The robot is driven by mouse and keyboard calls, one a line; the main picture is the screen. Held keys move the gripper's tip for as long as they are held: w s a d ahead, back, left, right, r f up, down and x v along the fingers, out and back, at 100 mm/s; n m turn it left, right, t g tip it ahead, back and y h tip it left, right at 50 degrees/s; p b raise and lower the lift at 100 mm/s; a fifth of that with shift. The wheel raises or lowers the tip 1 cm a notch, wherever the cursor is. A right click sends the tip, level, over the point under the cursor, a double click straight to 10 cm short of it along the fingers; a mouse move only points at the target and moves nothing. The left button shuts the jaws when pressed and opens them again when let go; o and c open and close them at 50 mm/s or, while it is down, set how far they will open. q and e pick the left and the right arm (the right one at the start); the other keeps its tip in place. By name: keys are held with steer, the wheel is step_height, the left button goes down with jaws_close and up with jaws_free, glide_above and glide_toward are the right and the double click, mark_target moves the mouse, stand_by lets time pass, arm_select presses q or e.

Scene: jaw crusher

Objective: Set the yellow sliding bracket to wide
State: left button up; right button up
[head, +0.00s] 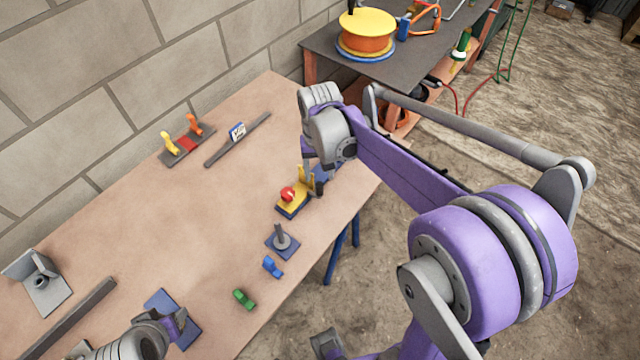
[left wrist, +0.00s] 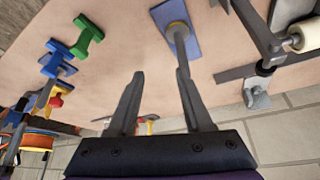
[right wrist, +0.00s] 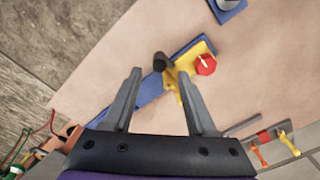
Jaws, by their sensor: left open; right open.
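The yellow sliding bracket (head: 291,206) sits on a blue base rail near the table's right end, with a red knob (head: 287,194) on it. In the right wrist view the yellow bracket (right wrist: 182,76) and red knob (right wrist: 205,65) lie ahead on the blue rail (right wrist: 150,91). My right gripper (head: 319,183) is open, over the rail close to the bracket's upright; contact cannot be told. Its spread fingers (right wrist: 159,72) show empty. My left gripper (left wrist: 160,73) is open, low at the table's front left, beyond reach of the bracket. The rail is partly hidden by my right gripper.
A grey post on a blue plate (head: 283,246), a blue block (head: 272,267) and a green block (head: 244,299) stand near the front edge. A grey rail (head: 238,140) and a red-yellow-orange fixture (head: 187,144) lie toward the wall. The table middle is clear.

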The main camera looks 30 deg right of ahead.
mark_target(319, 184)
step_height(319, 184, down, 6)
steer(key=shift+f, duration=0.2)
steer(key=shift+c, duration=0.2)
jaws_close()
stand_by(1.3)
